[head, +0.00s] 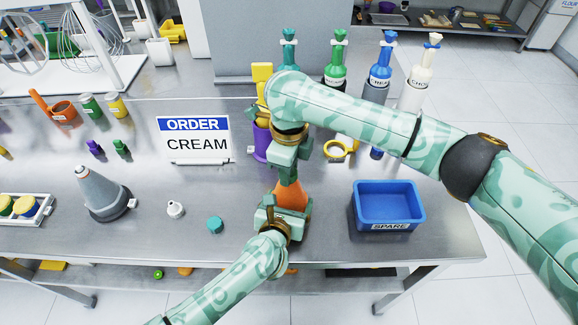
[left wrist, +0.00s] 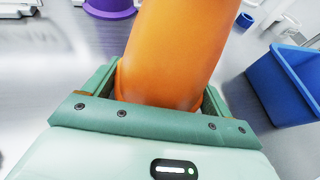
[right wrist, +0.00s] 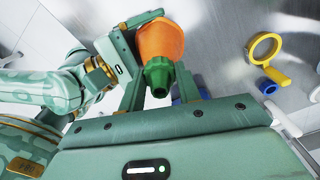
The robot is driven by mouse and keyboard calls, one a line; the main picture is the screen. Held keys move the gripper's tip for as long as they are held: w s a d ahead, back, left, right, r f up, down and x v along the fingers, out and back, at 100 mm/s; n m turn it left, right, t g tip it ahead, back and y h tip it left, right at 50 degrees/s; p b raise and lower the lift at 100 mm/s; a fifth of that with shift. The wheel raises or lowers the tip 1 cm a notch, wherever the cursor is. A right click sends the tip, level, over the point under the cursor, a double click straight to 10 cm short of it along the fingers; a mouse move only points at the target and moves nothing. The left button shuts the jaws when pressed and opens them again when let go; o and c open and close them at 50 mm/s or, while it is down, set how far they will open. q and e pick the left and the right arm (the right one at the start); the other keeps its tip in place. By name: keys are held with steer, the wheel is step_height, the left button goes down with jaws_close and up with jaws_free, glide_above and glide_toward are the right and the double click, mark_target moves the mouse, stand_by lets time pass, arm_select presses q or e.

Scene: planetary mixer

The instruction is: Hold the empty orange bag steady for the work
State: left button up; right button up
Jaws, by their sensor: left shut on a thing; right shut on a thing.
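The orange bag (head: 291,195) stands upright above the near part of the steel table, partly hidden by my grippers. My left gripper (head: 282,212) is shut around its lower part; the left wrist view shows the orange bag (left wrist: 168,50) between its fingers. My right gripper (head: 288,172) is above it, pointing down. In the right wrist view the bag's orange body (right wrist: 161,40) ends in a dark green tip (right wrist: 158,75) between the right fingers, which are shut on it. The bag's inside is not visible.
A blue SPARE bin (head: 388,207) stands right of the bag. A teal cap (head: 215,224), a white fitting (head: 175,209) and a grey cone (head: 101,192) are to the left. The ORDER CREAM sign (head: 194,138) stands behind. A yellow ring (head: 338,150) and several filled bags are at the back.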

steer(key=o, duration=1.1)
steer(key=shift+f, duration=0.2)
steer(key=shift+r, duration=0.15)
arm_select(q)
steer(key=o, duration=0.9)
arm_select(e)
step_height(320, 180, up, 12)
steer(key=shift+f, duration=0.15)
